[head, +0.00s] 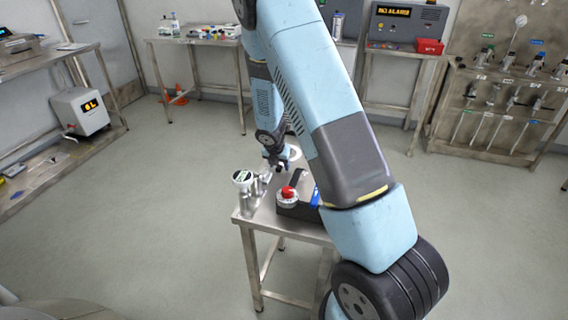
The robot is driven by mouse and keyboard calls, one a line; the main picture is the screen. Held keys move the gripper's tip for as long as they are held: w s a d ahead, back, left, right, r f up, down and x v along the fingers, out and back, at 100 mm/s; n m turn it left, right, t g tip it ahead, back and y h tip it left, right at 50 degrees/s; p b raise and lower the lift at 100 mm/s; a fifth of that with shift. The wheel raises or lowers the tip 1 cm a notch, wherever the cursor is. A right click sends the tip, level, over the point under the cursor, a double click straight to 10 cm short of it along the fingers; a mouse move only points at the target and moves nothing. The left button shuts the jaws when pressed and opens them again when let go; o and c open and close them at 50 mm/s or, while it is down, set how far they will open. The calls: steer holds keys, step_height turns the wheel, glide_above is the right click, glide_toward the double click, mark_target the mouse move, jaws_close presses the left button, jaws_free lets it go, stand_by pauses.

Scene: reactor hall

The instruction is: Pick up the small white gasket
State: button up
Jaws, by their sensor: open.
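A small steel table (238,214) stands in front of me, and my arm reaches over it. My gripper (273,168) is small in the view, pointing down over the back part of this table, with its jaws open. A pale white round piece (295,153) shows just right of my wrist, partly behind it. It may be the white gasket, but it is too small and covered to be sure. I cannot tell the gap between it and my gripper. I see nothing held in the jaws.
On the table, a metal fitting with a white-and-green round top (243,177) stands left of my gripper. A black box (298,208) with a red knob (288,192) lies in front. My arm hides the table's right side. Open floor (180,230) lies to the left.

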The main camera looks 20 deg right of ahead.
steer(key=shift+f, duration=0.1)
jaws_close()
stand_by(0.4)
